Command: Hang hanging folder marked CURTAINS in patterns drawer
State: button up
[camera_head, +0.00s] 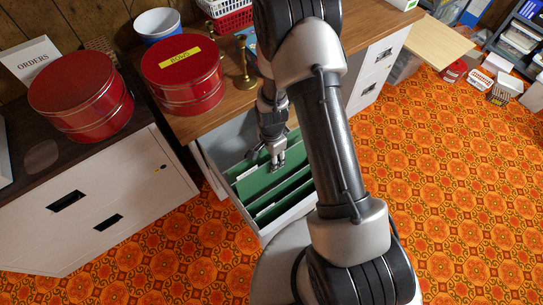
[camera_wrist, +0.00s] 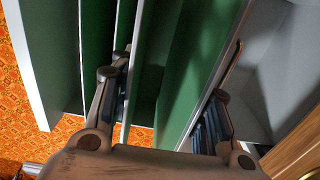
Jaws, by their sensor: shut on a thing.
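My gripper (camera_head: 278,164) is down at the open drawer (camera_head: 292,219). In the wrist view my gripper (camera_wrist: 165,108) has its fingers on either side of a green hanging folder (camera_wrist: 195,60) and is shut on it. The folder stands upright, toward the back of the drawer. Its lower part is hidden, and I cannot tell whether its hooks rest on the rails. Other green folders (camera_wrist: 98,45) hang in front of it, with dark gaps between them. No CURTAINS marking is readable in either view.
A white cabinet (camera_head: 100,225) stands left of the drawer, with a red tin (camera_head: 82,95) on top. Patterned orange floor (camera_head: 455,190) is open at right.

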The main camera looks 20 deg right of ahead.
jog(key=shift+f+b, duration=0.9)
jog(key=shift+f, duration=5.25)
jog(key=o, duration=1.4)
jog(key=shift+o, duration=0.2)
notch_tip(320, 180, up, 12)
jog(key=shift+r, duration=0.1)
